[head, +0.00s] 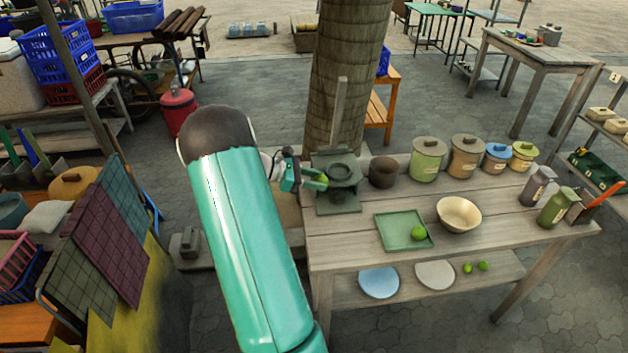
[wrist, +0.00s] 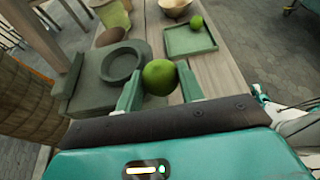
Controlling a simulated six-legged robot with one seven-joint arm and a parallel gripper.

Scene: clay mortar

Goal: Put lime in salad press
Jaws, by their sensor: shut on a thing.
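A green lime (wrist: 159,77) is held between the fingers of my gripper (wrist: 160,92) in the wrist view. In the head view my gripper (head: 308,182) is at the left end of the wooden table, with the held lime (head: 321,181) at its tip. The dark green salad press (head: 338,201) stands on the table's left end with a round bowl part and an upright handle behind. The lime is beside the press bowl (wrist: 122,62), to its right in the wrist view. A second lime (head: 418,233) lies on a green square tray (head: 390,235).
A brown bowl (head: 383,172) and several lidded jars (head: 428,160) line the table's back edge. A beige bowl (head: 459,214) stands right of the tray. A tree trunk (head: 345,80) rises behind the press. The shelf below holds plates (head: 379,282) and small limes.

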